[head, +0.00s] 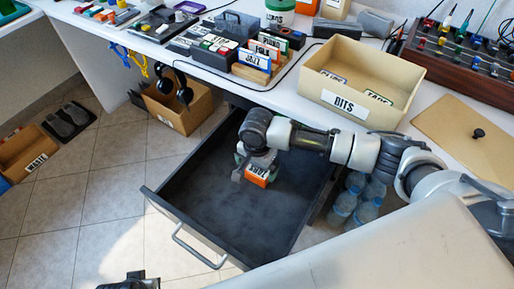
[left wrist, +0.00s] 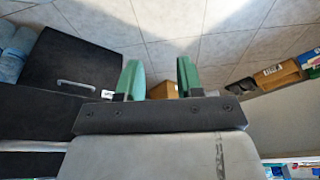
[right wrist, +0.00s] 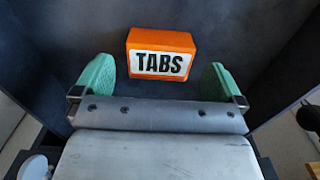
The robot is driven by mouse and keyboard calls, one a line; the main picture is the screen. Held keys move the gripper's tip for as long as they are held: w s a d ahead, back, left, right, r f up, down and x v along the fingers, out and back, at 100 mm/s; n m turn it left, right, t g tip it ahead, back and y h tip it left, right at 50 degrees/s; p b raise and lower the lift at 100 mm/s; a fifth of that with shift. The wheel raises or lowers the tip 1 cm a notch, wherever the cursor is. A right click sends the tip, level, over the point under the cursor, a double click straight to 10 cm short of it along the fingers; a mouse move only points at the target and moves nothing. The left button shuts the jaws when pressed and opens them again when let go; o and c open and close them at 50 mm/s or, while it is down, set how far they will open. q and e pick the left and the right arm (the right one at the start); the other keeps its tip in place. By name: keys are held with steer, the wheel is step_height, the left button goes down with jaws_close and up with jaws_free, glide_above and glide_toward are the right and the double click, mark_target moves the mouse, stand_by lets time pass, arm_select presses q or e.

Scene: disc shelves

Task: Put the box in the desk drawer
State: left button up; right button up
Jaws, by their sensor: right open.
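The box is orange with a white label reading TABS. It sits on the floor of the open dark desk drawer (head: 210,205), below my right gripper (head: 255,170). In the right wrist view the box (right wrist: 160,55) lies between and just beyond the two green fingers, with gaps on both sides. My right gripper is open and reaches down into the drawer. In the head view the box (head: 257,179) is partly covered by the gripper. My left gripper (left wrist: 160,80) is open and empty over the floor, away from the drawer.
The desk (head: 150,50) carries label blocks, a beige BITS bin (head: 345,110) and a tool rack (head: 460,70). Water bottles (head: 350,200) stand right of the drawer. A cardboard box (head: 180,110) with headphones and a WASTE box (head: 28,150) are at left.

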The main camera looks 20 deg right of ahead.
mark_target(257, 172)
arm_select(q)
step_height(257, 172, down, 8)
steer(key=s+p, duration=0.1)
steer(key=p, duration=0.1)
arm_select(e)
step_height(257, 172, up, 8)
